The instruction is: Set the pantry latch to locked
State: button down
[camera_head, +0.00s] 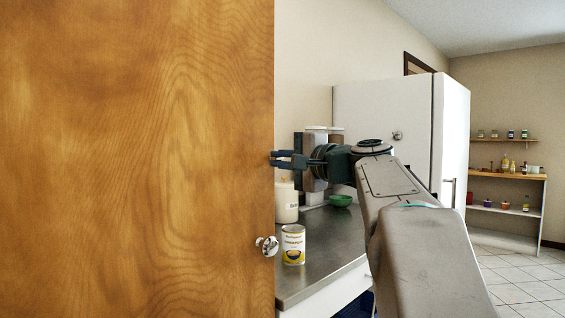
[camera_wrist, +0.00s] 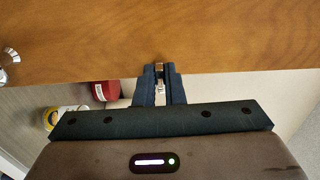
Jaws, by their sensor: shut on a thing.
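A wooden door (camera_head: 140,160) fills the left of the head view, and its face also spans the top of the wrist view (camera_wrist: 230,35). A round chrome knob (camera_head: 267,246) sits near its edge, partly in view at the left of the wrist view (camera_wrist: 8,65). My gripper (camera_head: 274,158) is at the door's edge, above the knob. In the wrist view its fingers (camera_wrist: 160,72) are closed on a small metal piece at the door's edge, which looks like the pantry latch (camera_wrist: 159,67). The fingers hide much of it, and I cannot tell its setting.
A steel counter (camera_head: 325,240) behind the door holds a yellow-labelled can (camera_head: 293,245), a cream canister (camera_head: 286,205) and a green bowl (camera_head: 340,200). A white fridge (camera_head: 385,105) stands behind my arm. Shelves (camera_head: 505,175) with small items and open tiled floor lie at right.

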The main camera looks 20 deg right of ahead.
jog(key=c, duration=1.5)
grip_release()
jog(key=shift+s, duration=0.15)
jog(key=v, duration=1.3)
jog(key=shift+s+d+p, duration=0.1)
jog(key=shift+s+p, duration=0.15)
jog(key=shift+p, duration=0.05)
